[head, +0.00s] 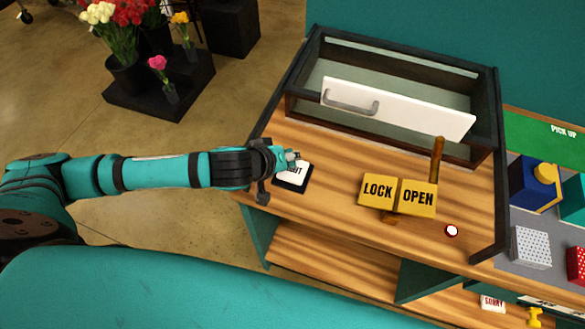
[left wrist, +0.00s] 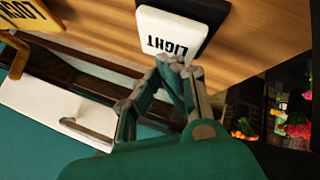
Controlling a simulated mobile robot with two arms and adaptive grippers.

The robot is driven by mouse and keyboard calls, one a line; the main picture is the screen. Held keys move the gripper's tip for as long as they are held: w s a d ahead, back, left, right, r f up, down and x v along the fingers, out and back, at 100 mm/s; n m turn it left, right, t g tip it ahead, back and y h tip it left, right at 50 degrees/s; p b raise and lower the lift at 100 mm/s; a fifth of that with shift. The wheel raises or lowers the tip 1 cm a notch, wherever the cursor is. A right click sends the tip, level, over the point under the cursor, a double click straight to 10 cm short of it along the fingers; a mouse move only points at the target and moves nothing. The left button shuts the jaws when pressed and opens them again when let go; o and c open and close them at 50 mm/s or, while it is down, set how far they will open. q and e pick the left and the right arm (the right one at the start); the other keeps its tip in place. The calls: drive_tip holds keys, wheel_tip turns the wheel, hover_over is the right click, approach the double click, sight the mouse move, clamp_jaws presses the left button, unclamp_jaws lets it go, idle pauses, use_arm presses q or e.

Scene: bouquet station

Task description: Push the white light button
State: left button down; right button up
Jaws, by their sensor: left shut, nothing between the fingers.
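The white light button (head: 296,172) sits on a black base (head: 291,187) on the wooden counter. Its lettering is partly hidden by my left gripper (head: 291,157) in the head view. In the left wrist view the white button (left wrist: 165,28) shows the word LIGHT upside down. My left gripper (left wrist: 174,64) is shut and empty, its fingertips overlapping the button's near edge. I cannot tell whether the tips touch the button or hover just above it. My right gripper is not in view.
Yellow LOCK (head: 377,189) and OPEN (head: 417,198) signs stand right of the button, by a wooden handle (head: 437,158). A glass case with a white handled panel (head: 420,112) is behind. A small round white-and-red piece (head: 452,231) lies front right. Counter between button and signs is clear.

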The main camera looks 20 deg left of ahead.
use_arm(q)
drive_tip(key=shift+f, duration=0.65)
idle(0.4)
drive_tip(key=shift+r+p, duration=0.6)
drive_tip(key=shift+r, duration=0.05)
wheel_tip(320, 180, up, 6)
drive_tip(key=p, duration=0.6)
drive_tip(key=shift+p, duration=0.35)
idle(1.0)
